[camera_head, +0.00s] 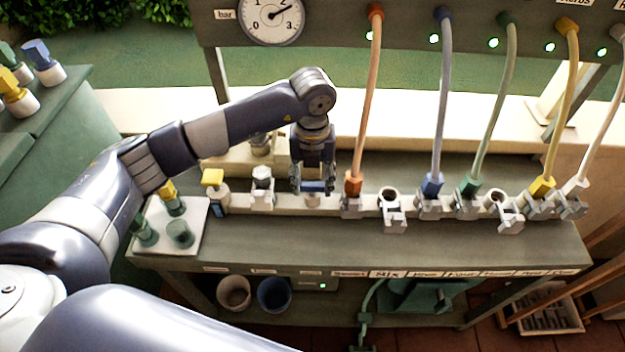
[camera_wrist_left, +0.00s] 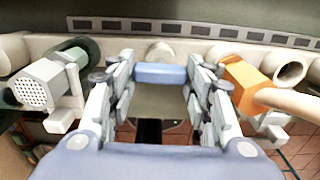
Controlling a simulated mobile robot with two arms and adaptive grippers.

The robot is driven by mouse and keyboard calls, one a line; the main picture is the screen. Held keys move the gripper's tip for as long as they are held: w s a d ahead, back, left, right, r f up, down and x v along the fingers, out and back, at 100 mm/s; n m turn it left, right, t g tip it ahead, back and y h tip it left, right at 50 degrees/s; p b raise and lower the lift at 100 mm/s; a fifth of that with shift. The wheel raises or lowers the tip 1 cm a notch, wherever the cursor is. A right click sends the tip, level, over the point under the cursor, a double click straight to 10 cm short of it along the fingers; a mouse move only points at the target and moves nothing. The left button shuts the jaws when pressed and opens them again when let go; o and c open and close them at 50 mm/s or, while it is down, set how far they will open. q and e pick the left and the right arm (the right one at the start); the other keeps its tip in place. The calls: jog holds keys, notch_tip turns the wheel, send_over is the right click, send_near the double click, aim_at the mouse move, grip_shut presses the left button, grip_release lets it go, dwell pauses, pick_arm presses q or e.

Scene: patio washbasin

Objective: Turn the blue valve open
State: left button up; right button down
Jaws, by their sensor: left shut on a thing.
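The blue valve (camera_head: 316,187) is a short blue handle on the pale pipe rail (camera_head: 329,203) along the bench. In the left wrist view its blue bar (camera_wrist_left: 160,73) lies crosswise between the two fingers. My left gripper (camera_head: 313,183) points down over the valve from above, with one finger at each end of the bar, shut on it. The valve's lower body is partly hidden in the wrist view. My right gripper is not in view.
An orange hose connector (camera_head: 352,184) stands close to the right of the valve, with a blue hose (camera_head: 440,110) and others beyond. A grey fitting (camera_head: 262,188) and a yellow-handled valve (camera_head: 212,178) stand to the left. A pressure gauge (camera_head: 272,18) hangs above.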

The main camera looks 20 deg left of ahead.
aim_at(312, 184)
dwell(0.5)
pick_arm(q)
jog(key=o, duration=1)
jog(key=shift+o, duration=0.2)
notch_tip(312, 184, up, 12)
jog(key=shift+f, duration=0.1)
